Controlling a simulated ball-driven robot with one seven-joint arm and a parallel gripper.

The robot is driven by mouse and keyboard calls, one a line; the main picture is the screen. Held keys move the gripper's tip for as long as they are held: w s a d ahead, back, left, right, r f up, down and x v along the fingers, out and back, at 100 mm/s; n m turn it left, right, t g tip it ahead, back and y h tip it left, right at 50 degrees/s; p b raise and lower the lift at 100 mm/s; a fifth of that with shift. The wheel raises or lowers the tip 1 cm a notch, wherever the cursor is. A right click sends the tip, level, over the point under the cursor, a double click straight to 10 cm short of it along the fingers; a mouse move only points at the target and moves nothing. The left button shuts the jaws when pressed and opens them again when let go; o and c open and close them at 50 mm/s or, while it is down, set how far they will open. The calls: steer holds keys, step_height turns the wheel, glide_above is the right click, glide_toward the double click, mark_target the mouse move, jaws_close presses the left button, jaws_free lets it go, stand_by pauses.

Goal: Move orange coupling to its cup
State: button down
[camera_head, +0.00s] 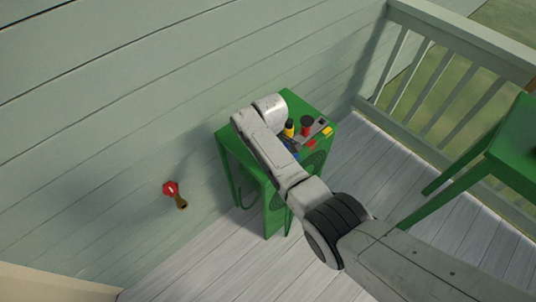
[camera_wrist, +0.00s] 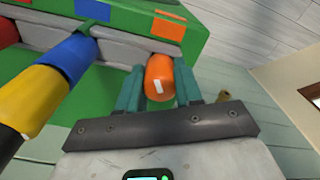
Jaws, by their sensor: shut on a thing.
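The orange coupling (camera_wrist: 159,77) is between the two teal fingers of my gripper (camera_wrist: 159,88) in the wrist view, and the gripper is shut on it. A small white mark shows on its side. Whether the coupling touches the rail, I cannot tell. In the head view my arm hides the gripper and the coupling.
A blue, yellow and black part (camera_wrist: 48,85) stands at the rail, left of my gripper. A red-and-black part (camera_head: 306,125) stands on the table. A red-handled tap (camera_head: 170,188) sticks out of the wall. A green stool (camera_head: 480,165) and the railing are at the right.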

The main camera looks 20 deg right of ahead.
steer(key=c, duration=0.7)
jaws_free()
steer(key=shift+f, duration=0.1)
steer(key=shift+o, duration=0.2)
step_height(320, 180, up, 11)
steer(key=shift+d+f+p, duration=0.1)
steer(key=shift+p, duration=0.2)
steer(key=shift+s, duration=0.1)
steer(key=s+d+f+m, duration=0.3)
steer(key=s+f, duration=0.1)
steer(key=s, duration=0.5)
steer(key=s+d+f+m, duration=0.2)
steer(key=s+d+f, duration=0.15)
steer(key=s, duration=0.55)
steer(key=s+d+r+m, duration=0.1)
steer(key=s+d+m, duration=0.1)
steer(key=s, duration=0.8)
steer(key=s+d+r+m, duration=0.2)
steer(key=s+m, duration=0.1)
steer(key=s, duration=0.7)
steer(key=shift+s+d+m+t, duration=0.2)
steer(key=shift+m+t, duration=0.1)
steer(key=shift+t, duration=0.1)
